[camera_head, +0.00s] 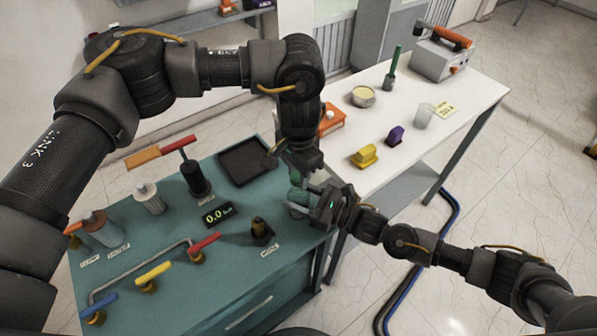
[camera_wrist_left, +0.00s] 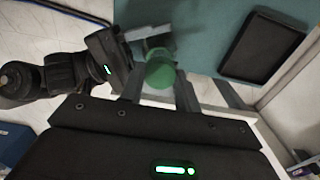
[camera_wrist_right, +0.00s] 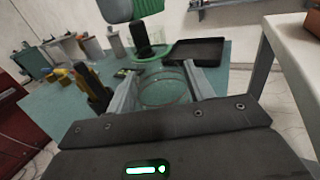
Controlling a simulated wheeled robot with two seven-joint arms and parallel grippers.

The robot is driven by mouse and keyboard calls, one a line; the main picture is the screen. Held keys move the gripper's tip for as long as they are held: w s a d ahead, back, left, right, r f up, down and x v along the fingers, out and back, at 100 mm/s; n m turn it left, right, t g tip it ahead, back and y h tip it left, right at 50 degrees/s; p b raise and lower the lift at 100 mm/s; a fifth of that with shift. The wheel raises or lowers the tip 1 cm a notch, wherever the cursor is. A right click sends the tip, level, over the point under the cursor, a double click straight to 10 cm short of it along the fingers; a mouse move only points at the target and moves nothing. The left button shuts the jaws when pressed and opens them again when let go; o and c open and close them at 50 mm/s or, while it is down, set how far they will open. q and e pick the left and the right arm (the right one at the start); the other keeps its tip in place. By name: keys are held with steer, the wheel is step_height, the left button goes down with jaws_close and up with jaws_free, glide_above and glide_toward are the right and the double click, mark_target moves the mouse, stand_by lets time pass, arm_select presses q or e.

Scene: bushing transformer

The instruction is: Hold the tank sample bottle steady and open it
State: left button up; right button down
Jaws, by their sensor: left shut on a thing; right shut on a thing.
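My left gripper (camera_wrist_left: 160,88) points down above and is shut on the round green cap (camera_wrist_left: 159,72). In the right wrist view the cap (camera_wrist_right: 147,8) shows above the bottle's rim with a gap between them. In the head view the bottle and cap are small and partly hidden by both grippers (camera_head: 297,178) (camera_head: 308,203).
The teal bench (camera_head: 240,290) holds a black tray (camera_head: 247,161), a black post with a red handle (camera_head: 196,178), a display (camera_head: 218,214), a brown-topped fitting (camera_head: 260,230) and pipe valves. The white table (camera_head: 400,150) behind holds a bowl (camera_head: 363,96) and small coloured blocks.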

arm_select(q)
steer(key=shift+r, duration=0.1)
steer(key=shift+r, duration=1.9)
arm_select(e)
steer(key=shift+c, duration=2.4)
jaws_free()
arm_select(q)
steer(key=shift+f, duration=0.1)
arm_select(e)
steer(key=shift+d, duration=0.1)
arm_select(q)
steer(key=shift+f+b, duration=0.2)
steer(key=shift+b, duration=0.1)
arm_select(e)
steer(key=shift+s+d+f, duration=0.15)
steer(key=shift+d, duration=0.2)
arm_select(q)
step_height(320, 180, down, 4)
steer(key=b, duration=0.4)
arm_select(e)
glide_above(336, 227)
arm_select(q)
steer(key=shift+f, duration=0.15)
arm_select(e)
steer(key=shift+s+d, duration=0.25)
steer(key=shift+d, duration=0.15)
